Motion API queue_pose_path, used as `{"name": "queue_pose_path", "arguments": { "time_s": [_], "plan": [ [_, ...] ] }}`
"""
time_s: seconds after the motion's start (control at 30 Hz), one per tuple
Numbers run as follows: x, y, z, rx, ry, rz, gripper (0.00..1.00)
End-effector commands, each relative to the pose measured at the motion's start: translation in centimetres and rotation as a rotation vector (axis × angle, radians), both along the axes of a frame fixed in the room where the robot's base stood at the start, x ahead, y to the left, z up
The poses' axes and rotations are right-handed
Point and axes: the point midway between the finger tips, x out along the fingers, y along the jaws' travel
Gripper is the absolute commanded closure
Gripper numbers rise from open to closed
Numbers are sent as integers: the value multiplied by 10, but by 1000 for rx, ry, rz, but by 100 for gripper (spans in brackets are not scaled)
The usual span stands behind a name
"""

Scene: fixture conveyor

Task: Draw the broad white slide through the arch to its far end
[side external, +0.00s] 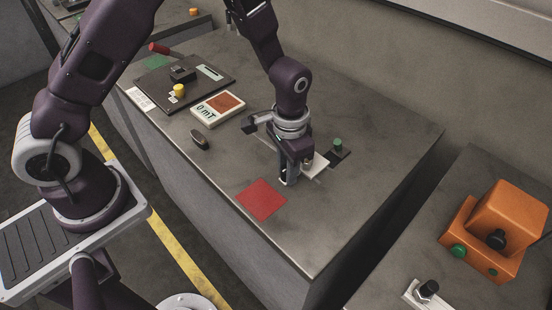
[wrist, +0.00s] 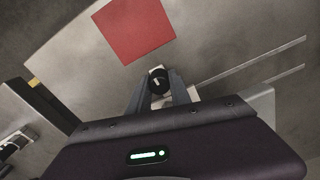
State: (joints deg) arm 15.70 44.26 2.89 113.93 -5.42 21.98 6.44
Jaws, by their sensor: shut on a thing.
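A white slide (side external: 316,166) lies flat on the grey bench, partly hidden behind my gripper (side external: 289,182) in the side view. In the wrist view my gripper (wrist: 159,88) is shut on a round black knob (wrist: 159,80), which stands over a small white piece (wrist: 156,69). I cannot tell whether that piece and the white slide are one part. Two thin pale rails (wrist: 252,62) run off to the right of the fingers. I cannot make out the arch clearly in either view; my gripper and wrist cover much of this spot.
A red square (side external: 262,199) lies flat near the bench's front edge, also in the wrist view (wrist: 133,29). A green knob (side external: 338,144) on a dark base stands just behind the slide. Bare bench lies to the right.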

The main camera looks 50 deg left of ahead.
Motion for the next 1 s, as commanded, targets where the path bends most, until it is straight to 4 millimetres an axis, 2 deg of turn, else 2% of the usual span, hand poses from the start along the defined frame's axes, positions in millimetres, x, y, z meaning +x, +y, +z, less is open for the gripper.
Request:
{"name": "queue_pose_path", "arguments": {
  "time_s": [0.13, 0.5, 0.53, 0.63, 0.9, 1.0],
  "plan": [
    [2, -7, 1, -1, -5, 0, 100],
    [2, -8, 1, -1, -5, 1, 100],
    [2, -8, 1, -1, -5, 1, 72],
    [1, -8, 1, -1, -4, 1, 54],
    [1, -8, 1, -1, -2, 0, 54],
    [2, -8, 10, -1, -5, 0, 54]
  ]
}}
